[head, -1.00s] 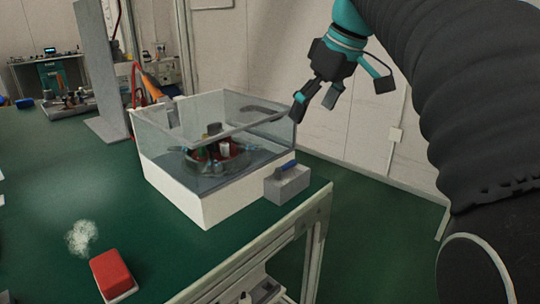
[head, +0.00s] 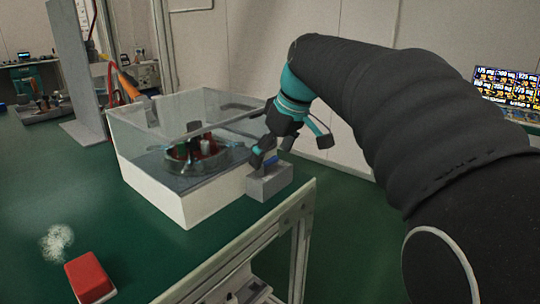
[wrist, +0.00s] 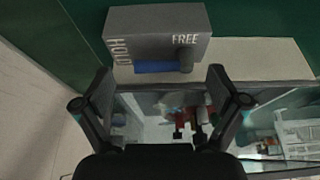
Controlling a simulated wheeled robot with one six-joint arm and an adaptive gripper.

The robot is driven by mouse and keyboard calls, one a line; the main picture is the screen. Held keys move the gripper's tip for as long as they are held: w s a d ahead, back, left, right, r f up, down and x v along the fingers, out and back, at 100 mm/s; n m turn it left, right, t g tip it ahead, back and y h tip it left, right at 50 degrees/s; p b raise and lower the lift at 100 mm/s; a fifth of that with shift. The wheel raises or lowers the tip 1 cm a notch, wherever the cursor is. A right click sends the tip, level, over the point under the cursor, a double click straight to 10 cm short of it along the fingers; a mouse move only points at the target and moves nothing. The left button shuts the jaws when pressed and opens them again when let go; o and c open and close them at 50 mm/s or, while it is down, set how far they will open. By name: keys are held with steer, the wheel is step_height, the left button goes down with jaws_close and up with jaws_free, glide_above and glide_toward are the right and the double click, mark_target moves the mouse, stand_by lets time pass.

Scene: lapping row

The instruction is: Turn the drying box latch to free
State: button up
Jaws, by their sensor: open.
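The drying box (head: 190,207) is a clear-walled case with a white base at the table's right end. The grey latch block (head: 270,183) sits against its near right corner. In the wrist view the latch block (wrist: 150,38) bears the words HOLD at left and FREE at right. Its blue lever (wrist: 155,67) lies along the block's lower edge, running left from a dark round knob (wrist: 185,60) beneath FREE. My gripper (head: 271,150) is just above the block, and in the head view it hides most of the lever. The fingers (wrist: 158,80) are open, apart on either side of the lever, with nothing between them.
Inside the box is a round fixture (head: 200,158) with red parts. A red block (head: 88,276) and a white powdery patch (head: 57,243) are on the green table at left. A grey upright panel (head: 78,70) stands behind. The table edge runs close to the latch.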

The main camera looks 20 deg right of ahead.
steer(key=shift+f, duration=0.15)
steer(key=c, duration=1.2)
steer(key=shift+c, duration=0.2)
steer(key=m+h, duration=0.1)
steer(key=m, duration=0.1)
steer(key=s+m+h, duration=0.1)
steer(key=m, duration=0.2)
steer(key=shift+s+t, duration=0.2)
steer(key=shift+t, duration=0.1)
steer(key=m+h, duration=0.1)
steer(key=m, duration=0.1)
steer(key=s+m, duration=0.1)
steer(key=m, duration=0.1)
steer(key=shift+a+m+h+p, duration=0.15)
steer(key=shift+m+h+p, duration=0.15)
steer(key=shift+h, duration=0.1)
steer(key=shift+s+a+f+m+h, duration=0.1)
steer(key=shift+s+m+h, duration=0.1)
steer(key=shift+m, duration=0.35)
steer(key=shift+s+f+m+h, duration=0.1)
steer(key=shift+m+h, duration=0.1)
steer(key=shift+m, duration=0.35)
